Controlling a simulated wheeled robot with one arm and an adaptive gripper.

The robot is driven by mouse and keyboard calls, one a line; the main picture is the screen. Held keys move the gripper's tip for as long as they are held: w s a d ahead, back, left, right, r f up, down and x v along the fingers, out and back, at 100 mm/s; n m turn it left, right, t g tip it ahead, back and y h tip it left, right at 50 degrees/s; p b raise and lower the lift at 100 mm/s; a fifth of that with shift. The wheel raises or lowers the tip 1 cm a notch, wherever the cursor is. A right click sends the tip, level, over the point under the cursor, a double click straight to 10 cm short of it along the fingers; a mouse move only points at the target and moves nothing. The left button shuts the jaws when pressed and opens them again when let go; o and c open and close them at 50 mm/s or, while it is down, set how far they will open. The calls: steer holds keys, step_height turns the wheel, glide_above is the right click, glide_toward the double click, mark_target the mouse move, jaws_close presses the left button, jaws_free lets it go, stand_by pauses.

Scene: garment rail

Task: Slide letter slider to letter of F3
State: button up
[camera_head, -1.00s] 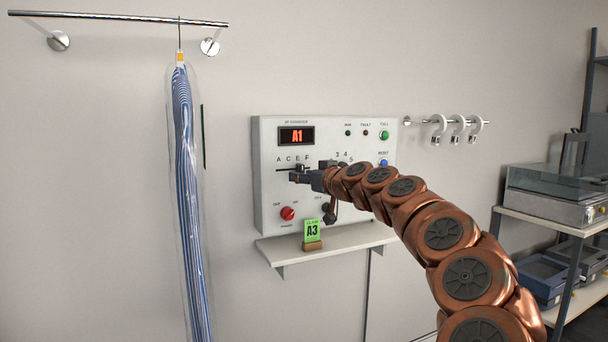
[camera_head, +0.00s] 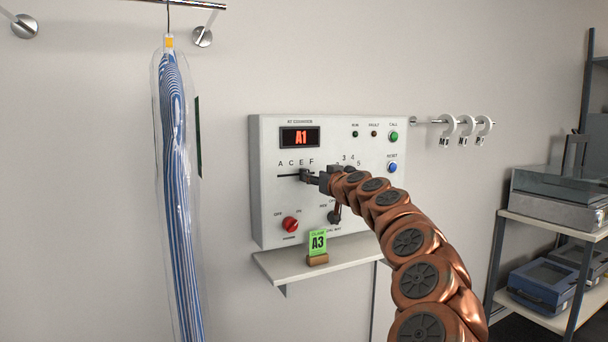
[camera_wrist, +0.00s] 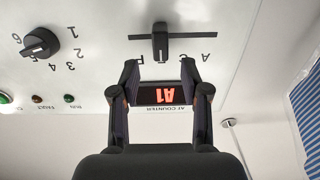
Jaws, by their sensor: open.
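The white control panel (camera_head: 265,205) hangs on the wall, its red display (camera_head: 299,137) reading A1. The letter slider (camera_wrist: 160,42) is a black knob on a horizontal slot; it also shows in the head view (camera_head: 304,175). It stands between C and F, about at E, whose letter it seems to hide in the wrist view. My gripper (camera_wrist: 158,70) is open and empty, its fingertips short of the slider and apart on either side of its line. In the head view my gripper (camera_head: 319,181) is just right of the slider.
The black number dial (camera_wrist: 40,43) is beside the slider, partly behind my arm in the head view. A red knob (camera_head: 290,224) is below. A bagged striped garment (camera_head: 175,200) hangs left. A small shelf (camera_head: 335,259) juts out under the panel.

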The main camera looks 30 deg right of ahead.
steer(key=shift+w+d+f+p, duration=0.15)
steer(key=shift+w+p, duration=0.25)
steer(key=shift+w, duration=1.2)
steer(key=shift+w+d+r+p, duration=0.1)
steer(key=shift+w+p, duration=0.25)
steer(key=shift+w, duration=1.2)
jaws_close()
